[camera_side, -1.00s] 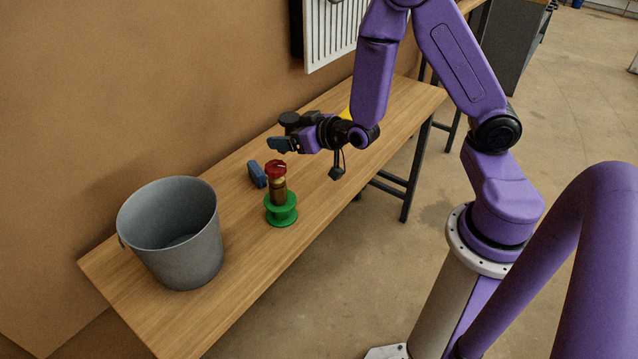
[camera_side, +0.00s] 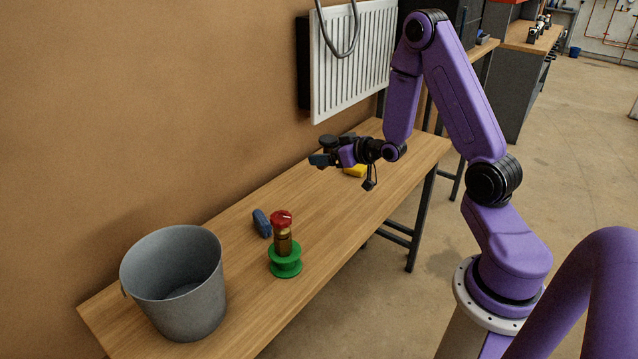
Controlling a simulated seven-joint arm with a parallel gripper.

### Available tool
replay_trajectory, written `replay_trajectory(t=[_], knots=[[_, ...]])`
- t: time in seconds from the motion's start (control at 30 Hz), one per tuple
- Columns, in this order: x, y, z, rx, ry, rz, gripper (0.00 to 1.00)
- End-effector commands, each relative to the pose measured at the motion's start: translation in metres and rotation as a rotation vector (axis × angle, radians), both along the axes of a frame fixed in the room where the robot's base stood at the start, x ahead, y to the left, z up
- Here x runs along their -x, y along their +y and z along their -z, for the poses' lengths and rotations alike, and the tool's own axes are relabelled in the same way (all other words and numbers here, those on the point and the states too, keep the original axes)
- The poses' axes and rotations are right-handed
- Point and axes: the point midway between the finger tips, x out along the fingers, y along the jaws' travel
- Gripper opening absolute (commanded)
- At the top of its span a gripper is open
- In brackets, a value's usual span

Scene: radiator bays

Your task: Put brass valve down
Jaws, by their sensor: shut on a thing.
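The brass valve (camera_side: 284,243), with a red cap (camera_side: 281,219), stands upright on a green spool (camera_side: 285,262) on the wooden bench. No gripper touches it. My gripper (camera_side: 320,160) is up and to the right of the valve in the side view, over the bench toward the wall. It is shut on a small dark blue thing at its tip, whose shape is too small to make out.
A grey bucket (camera_side: 188,324) stands at the bench's near left end. A blue block (camera_side: 262,223) lies behind the valve, and a yellow block (camera_side: 355,171) lies below my wrist. A white radiator (camera_side: 352,62) hangs on the wall. Bench (camera_side: 350,229) to the valve's right is clear.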

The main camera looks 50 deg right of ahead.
Motion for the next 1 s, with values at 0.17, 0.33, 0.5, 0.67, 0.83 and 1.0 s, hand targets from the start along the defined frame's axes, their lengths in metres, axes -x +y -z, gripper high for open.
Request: replay_trajectory(t=[0.17, 0.33, 0.5, 0.67, 0.83, 1.0], knots=[[0.008, -0.03, 0.0, 0.0, -0.001, 0.005, 0.36], [0.014, -0.044, 0.001, 0.0, 0.001, 0.001, 0.36], [0.009, -0.051, 0.005, 0.0, 0.003, -0.001, 0.36], [-0.015, -0.061, 0.017, 0.0, 0.002, -0.002, 0.36], [-0.042, -0.073, 0.03, 0.001, 0.001, -0.001, 0.36], [-0.067, -0.085, 0.042, 0.001, 0.002, -0.001, 0.36]])
